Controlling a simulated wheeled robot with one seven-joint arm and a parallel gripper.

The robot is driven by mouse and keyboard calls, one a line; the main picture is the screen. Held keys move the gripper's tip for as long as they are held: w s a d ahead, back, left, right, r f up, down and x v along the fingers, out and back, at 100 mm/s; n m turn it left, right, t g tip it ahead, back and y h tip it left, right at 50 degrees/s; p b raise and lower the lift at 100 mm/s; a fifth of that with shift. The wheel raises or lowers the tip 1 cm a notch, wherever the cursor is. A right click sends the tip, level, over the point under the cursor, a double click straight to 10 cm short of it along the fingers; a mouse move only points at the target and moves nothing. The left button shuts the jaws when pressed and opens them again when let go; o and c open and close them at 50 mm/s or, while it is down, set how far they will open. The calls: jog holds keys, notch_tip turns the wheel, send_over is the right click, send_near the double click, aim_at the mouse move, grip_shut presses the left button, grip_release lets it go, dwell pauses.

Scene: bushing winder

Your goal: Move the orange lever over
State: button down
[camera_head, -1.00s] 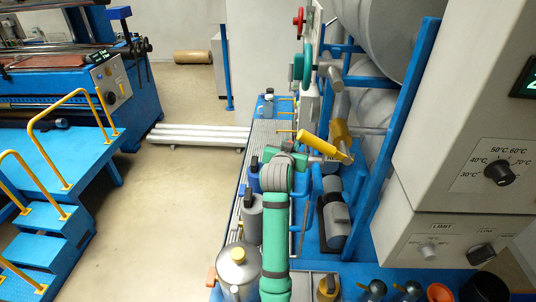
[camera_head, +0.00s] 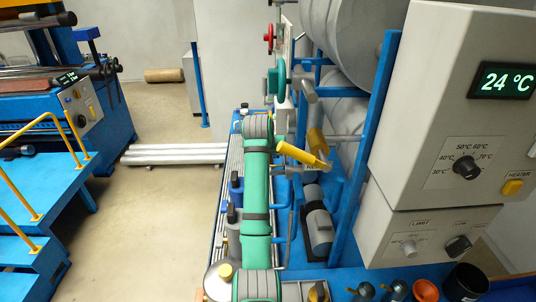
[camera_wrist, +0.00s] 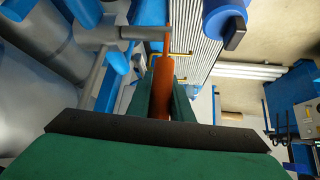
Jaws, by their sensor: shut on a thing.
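The orange lever (camera_wrist: 160,90) shows in the wrist view as an upright orange bar, with a thinner orange rod running up from it past a grey cylinder. My gripper (camera_wrist: 163,84) has its two green fingers on either side of the lever, shut on it. The lever's lower end is hidden by the gripper's dark plate. In the head view my green arm reaches forward along the blue bench. My gripper and the orange lever cannot be made out there.
A yellow handle (camera_head: 302,156) and a grey motor (camera_head: 319,226) lie right of my arm. Large grey rollers (camera_head: 347,35) and a heater box (camera_head: 420,140) stand further right. The floor left of the bench is clear up to blue steps (camera_head: 35,215).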

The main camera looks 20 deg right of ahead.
jog(key=shift+w+d+r, duration=0.1)
jog(key=shift+w+r, duration=0.05)
dwell(0.3)
jog(key=c, duration=1.6)
grip_release()
jog(key=shift+v, duration=5.35)
